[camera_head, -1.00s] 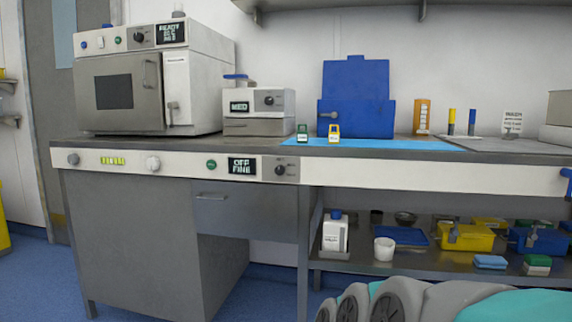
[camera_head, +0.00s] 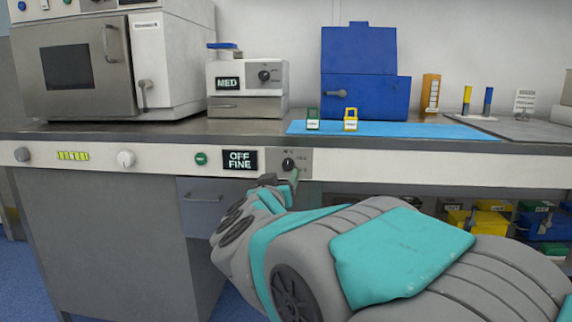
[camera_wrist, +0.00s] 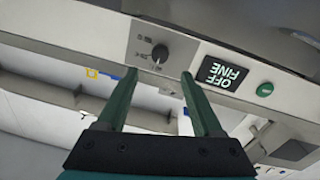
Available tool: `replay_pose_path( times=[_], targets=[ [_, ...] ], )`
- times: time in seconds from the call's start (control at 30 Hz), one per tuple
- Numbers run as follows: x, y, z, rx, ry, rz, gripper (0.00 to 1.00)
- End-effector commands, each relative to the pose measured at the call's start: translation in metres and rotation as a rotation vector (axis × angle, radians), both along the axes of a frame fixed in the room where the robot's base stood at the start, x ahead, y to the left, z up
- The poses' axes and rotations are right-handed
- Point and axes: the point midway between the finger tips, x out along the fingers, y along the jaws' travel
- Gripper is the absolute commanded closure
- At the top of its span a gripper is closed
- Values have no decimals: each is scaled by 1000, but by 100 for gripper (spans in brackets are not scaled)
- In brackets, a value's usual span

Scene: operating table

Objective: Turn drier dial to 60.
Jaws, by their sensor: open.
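A black dial (camera_head: 288,164) sits on a grey plate in the bench's front panel, right of a display (camera_head: 240,159) reading OFF and FINE. In the wrist view, which is upside down, the dial (camera_wrist: 160,53) has small marks around it, too small to read for sure. My gripper (camera_wrist: 159,74) is open and empty. Its two green fingers point at the panel, one to each side of the dial's line, with the dial just beyond the tips. I cannot tell if they touch anything. In the head view my arm hides most of the gripper, just below the dial.
A green button (camera_head: 201,158) and a white knob (camera_head: 126,159) lie left on the same panel. A drawer (camera_head: 203,198) is below. On the bench stand a MED box with its own dial (camera_head: 264,76), an oven (camera_head: 90,65) and a blue box (camera_head: 355,105).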

Motion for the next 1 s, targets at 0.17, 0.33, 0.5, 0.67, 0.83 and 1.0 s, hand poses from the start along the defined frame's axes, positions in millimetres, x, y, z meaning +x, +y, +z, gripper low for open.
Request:
replay_pose_path(
  times=[0.17,0.33,0.5,0.67,0.83,1.0],
  targets=[
    [16,-2,-3,0,4,-2,32],
    [41,-4,-1,2,0,-1,32],
    [64,-5,-4,-1,5,2,32],
    [75,-7,-1,2,1,1,32],
    [75,-7,0,1,1,2,32],
    [75,-7,-1,1,1,2,44]
  ],
)
